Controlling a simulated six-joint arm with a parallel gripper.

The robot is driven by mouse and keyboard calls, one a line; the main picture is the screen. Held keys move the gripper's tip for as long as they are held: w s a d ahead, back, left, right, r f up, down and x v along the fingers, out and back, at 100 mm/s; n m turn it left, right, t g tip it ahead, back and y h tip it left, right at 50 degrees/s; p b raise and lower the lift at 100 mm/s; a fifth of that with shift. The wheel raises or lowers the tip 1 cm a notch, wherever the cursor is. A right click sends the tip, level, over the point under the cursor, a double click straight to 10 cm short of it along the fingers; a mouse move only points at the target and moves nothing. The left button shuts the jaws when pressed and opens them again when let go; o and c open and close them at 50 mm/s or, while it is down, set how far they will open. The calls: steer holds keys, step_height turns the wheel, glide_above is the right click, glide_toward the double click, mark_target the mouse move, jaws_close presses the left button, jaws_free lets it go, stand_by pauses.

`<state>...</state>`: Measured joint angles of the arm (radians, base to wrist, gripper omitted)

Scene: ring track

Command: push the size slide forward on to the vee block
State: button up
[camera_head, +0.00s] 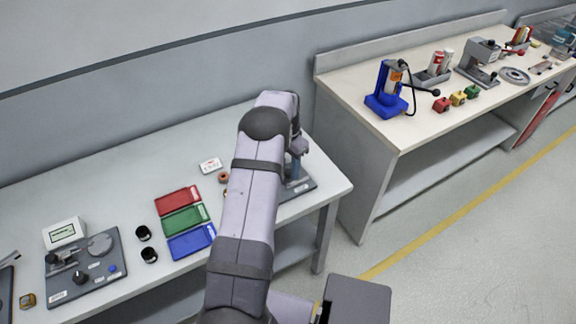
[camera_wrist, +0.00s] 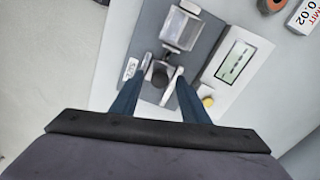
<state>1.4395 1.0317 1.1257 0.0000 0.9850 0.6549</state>
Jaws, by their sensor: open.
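In the wrist view a grey base plate (camera_wrist: 199,47) carries a fixture. A silver block (camera_wrist: 182,28) stands at its far end, and a short metal part (camera_wrist: 163,56) with a dark round knob (camera_wrist: 160,76) lies nearer. I cannot tell for sure which part is the size slide and which the vee block. My gripper (camera_wrist: 159,74) is open, its two blue fingers on either side of the knob; contact is unclear.
A readout with a green screen (camera_wrist: 236,61) and a yellow button (camera_wrist: 208,101) sit beside the fixture. A white card (camera_head: 210,165), a copper-coloured ring (camera_head: 223,177), coloured trays (camera_head: 178,200) and black cups (camera_head: 149,254) lie left of my arm. A second bench (camera_head: 420,127) stands right.

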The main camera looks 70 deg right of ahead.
steer(key=shift+f, duration=0.3)
jaws_close()
steer(key=shift+w+a, duration=0.6)
jaws_free()
